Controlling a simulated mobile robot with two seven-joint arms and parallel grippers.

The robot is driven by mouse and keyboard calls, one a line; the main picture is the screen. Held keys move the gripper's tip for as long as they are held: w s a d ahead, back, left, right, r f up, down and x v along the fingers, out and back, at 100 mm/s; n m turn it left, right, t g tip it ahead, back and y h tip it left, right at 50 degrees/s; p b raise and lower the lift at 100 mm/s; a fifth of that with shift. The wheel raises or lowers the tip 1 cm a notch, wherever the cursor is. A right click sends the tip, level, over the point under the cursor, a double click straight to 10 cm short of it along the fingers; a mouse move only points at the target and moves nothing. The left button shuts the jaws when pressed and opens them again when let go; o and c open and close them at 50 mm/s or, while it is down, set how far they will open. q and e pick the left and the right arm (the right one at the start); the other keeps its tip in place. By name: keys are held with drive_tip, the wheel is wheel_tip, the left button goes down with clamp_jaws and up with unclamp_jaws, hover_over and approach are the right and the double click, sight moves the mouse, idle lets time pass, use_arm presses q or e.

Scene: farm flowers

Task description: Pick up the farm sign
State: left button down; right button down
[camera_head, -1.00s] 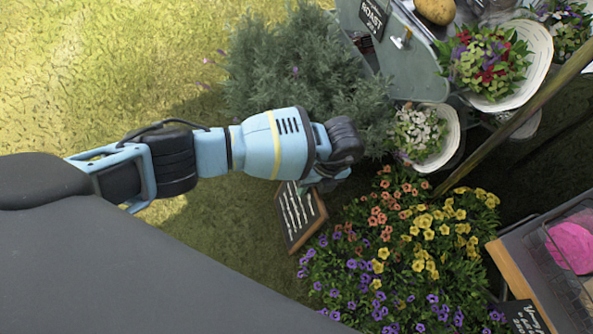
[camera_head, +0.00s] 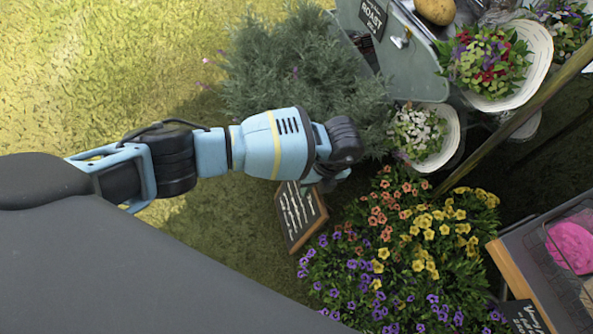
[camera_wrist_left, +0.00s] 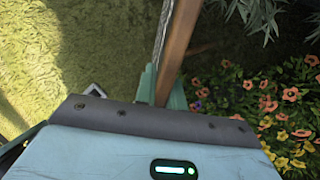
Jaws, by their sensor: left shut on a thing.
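The farm sign (camera_head: 299,216) is a black board with a wooden frame and white writing. In the head view it is tilted, below my left wrist and left of the flower bed, with its upper part hidden by my arm. My left gripper (camera_head: 327,183) is at the sign's upper right edge, mostly hidden by the wrist. In the left wrist view the sign's wooden frame (camera_wrist_left: 180,45) runs between the green fingers of my left gripper (camera_wrist_left: 162,90), which is shut on it. My right gripper is not in view.
Orange, yellow and purple flowers (camera_head: 400,250) grow close to the sign's right side. A grey-green bush (camera_head: 290,75) stands behind my wrist. White flower baskets (camera_head: 535,85) and a wooden pole (camera_head: 520,120) are at the right. Grass at the left is open.

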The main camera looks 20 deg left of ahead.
use_arm(q)
drive_tip(key=shift+r, duration=0.1)
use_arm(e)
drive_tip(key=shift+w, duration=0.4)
use_arm(q)
drive_tip(key=shift+r, duration=0.1)
